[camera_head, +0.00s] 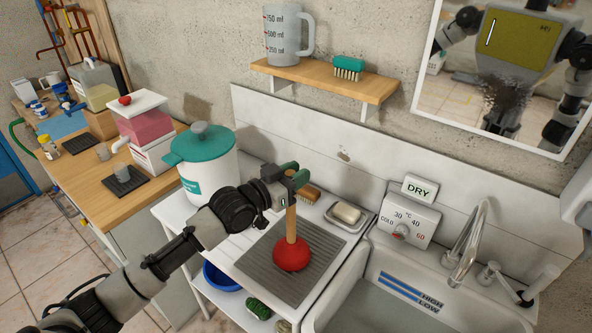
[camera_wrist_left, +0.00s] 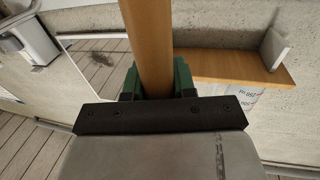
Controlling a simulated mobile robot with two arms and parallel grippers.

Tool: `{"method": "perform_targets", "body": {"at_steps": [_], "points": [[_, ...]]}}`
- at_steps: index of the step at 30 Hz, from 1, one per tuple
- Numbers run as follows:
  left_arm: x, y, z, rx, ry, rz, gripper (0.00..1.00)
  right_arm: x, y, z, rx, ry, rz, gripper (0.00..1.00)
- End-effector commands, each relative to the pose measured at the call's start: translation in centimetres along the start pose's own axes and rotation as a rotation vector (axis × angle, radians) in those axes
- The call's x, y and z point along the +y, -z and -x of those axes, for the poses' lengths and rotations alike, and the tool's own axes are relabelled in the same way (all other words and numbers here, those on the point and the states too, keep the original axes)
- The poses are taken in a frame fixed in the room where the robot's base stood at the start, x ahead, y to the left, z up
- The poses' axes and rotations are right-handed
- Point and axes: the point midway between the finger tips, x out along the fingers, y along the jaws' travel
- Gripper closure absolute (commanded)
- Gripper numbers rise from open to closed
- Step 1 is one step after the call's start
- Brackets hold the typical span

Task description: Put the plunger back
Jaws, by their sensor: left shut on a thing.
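The plunger has a red rubber cup (camera_head: 291,254) and a wooden handle (camera_head: 291,218). It stands upright, cup down, over the grey ribbed mat (camera_head: 262,268) beside the sink. I cannot tell whether the cup touches the mat. My left gripper (camera_head: 293,178) is shut on the upper part of the handle. In the left wrist view the handle (camera_wrist_left: 149,45) runs between the green fingers of my left gripper (camera_wrist_left: 156,82). The cup is outside that view. My right gripper is not seen directly.
The sink (camera_head: 385,308) with its tap (camera_head: 468,240) is to the right. A soap dish (camera_head: 346,217) and a brush (camera_head: 308,193) lie behind the mat. A white pot with a teal lid (camera_head: 200,146) stands left. A wall shelf (camera_head: 325,79) hangs above, and a mirror (camera_head: 505,75) upper right.

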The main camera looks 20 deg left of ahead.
Motion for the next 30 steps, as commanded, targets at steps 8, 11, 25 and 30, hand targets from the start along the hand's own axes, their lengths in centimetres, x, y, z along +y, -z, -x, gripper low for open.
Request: {"method": "perform_targets", "body": {"at_steps": [8,11,25,30], "points": [[0.0,-0.1,0.0,0.003,-0.001,0.0,1.0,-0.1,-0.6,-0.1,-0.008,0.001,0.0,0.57],[0.1,-0.3,0.0,0.001,-0.001,0.0,0.7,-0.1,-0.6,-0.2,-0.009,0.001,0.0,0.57],[0.0,0.1,0.0,0.001,-0.001,0.0,0.49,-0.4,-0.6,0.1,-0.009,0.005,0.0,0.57],[0.0,-0.4,2.4,-0.002,0.0,0.0,0.49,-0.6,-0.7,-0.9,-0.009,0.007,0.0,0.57]]}}
